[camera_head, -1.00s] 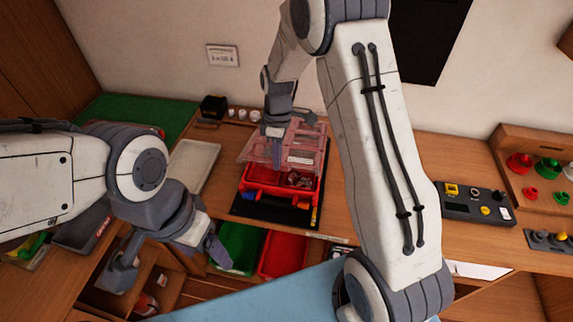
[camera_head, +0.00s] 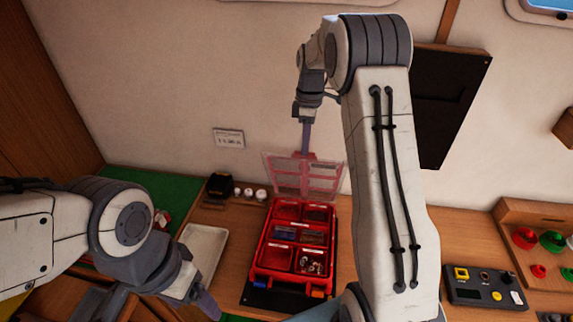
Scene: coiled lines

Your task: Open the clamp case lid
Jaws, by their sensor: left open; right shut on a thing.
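The red clamp case (camera_head: 257,272) stands on a dark mat on the bench, its compartments showing, some with small parts in them. Its clear, red-edged lid (camera_head: 283,181) stands raised, roughly upright, at the back of the case. My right gripper (camera_head: 305,150) is shut on the lid's upper edge; its fingertips are small in the view. My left gripper (camera_head: 196,300) is open and empty at the lower left, apart from the case; part of it is cut off or dark.
A pale tray (camera_head: 205,250) lies left of the case. A black box (camera_head: 220,186) and several small white items stand behind it. A control box (camera_head: 480,289) and a wooden rack (camera_head: 545,225) with coloured knobs are at right. The wall is close behind the lid.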

